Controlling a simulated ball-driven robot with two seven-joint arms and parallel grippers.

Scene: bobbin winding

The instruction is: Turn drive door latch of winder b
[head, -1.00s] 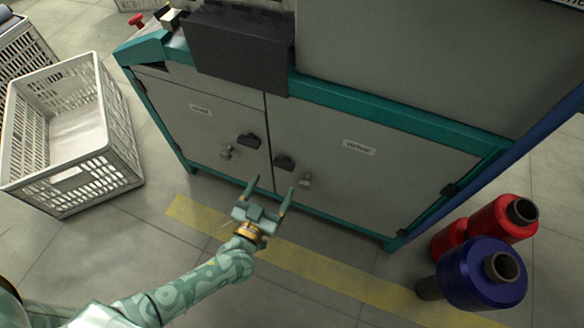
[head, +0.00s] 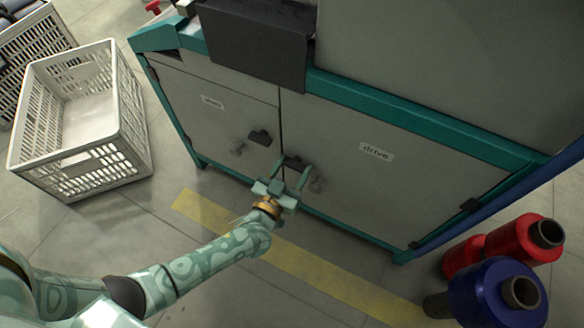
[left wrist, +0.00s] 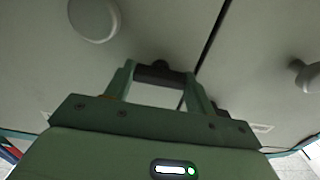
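Winder's grey drive door (head: 400,195) is shut, with a "drive" label (head: 376,151). Near its left edge are a dark handle (head: 293,162) and a small grey knob (head: 316,186); which one is the latch I cannot tell. My left gripper (head: 291,172) is open in front of the door. In the left wrist view the dark handle (left wrist: 160,73) shows between the open fingers (left wrist: 160,90), near their tips; contact is unclear. The round grey knob (left wrist: 93,18) is outside the fingers. My right gripper is not in view.
The neighbouring left door has its own dark handle (head: 259,137) and grey knob (head: 236,148). A white crate (head: 135,125) stands on the floor at left. Red (head: 510,240) and blue (head: 485,290) spools stand at lower right. A yellow floor stripe (head: 320,275) runs before the cabinet.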

